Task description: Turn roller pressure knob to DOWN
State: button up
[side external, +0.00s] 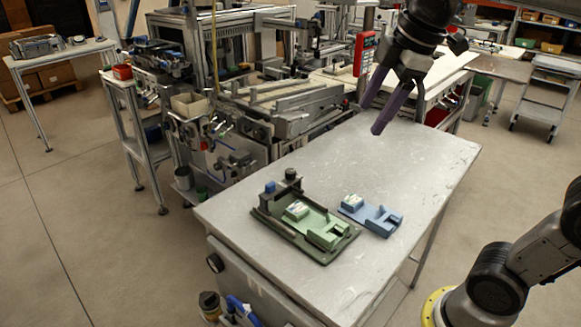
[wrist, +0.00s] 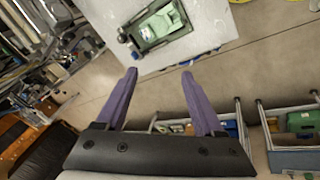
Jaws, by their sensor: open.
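A green fixture with a dark base (side external: 310,228) sits on the grey metal table (side external: 420,165). Another dark round knob (side external: 215,262) is on the table's front side. No label is readable, so I cannot tell which is the roller pressure knob or its setting. My gripper (side external: 372,117) has purple fingers and hangs above the table's back part, apart from the fixture. In the wrist view my gripper (wrist: 159,74) is open and empty, with the green fixture (wrist: 160,22) beyond the fingertips.
A blue fixture (side external: 370,215) lies just right of the green one. A machine with rails and fittings (side external: 265,110) stands behind the table's left side. A red handheld panel (side external: 364,54) hangs behind my gripper. The table's right part is clear.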

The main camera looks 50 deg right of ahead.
jog(key=w+d+r+n+g, duration=0.1)
jog(key=w+d+n, duration=0.15)
jog(key=w, duration=0.75)
jog(key=n+g, duration=0.2)
jog(key=g, duration=0.1)
send_over(291, 171)
notch_tip(291, 171, down, 14)
jog(key=r, duration=0.1)
notch_tip(291, 171, down, 15)
jog(key=shift+w+r, duration=0.1)
jog(key=shift+r, duration=0.1)
jog(key=shift+c, duration=0.3)
jog(key=shift+m, duration=0.25)
grip_shut()
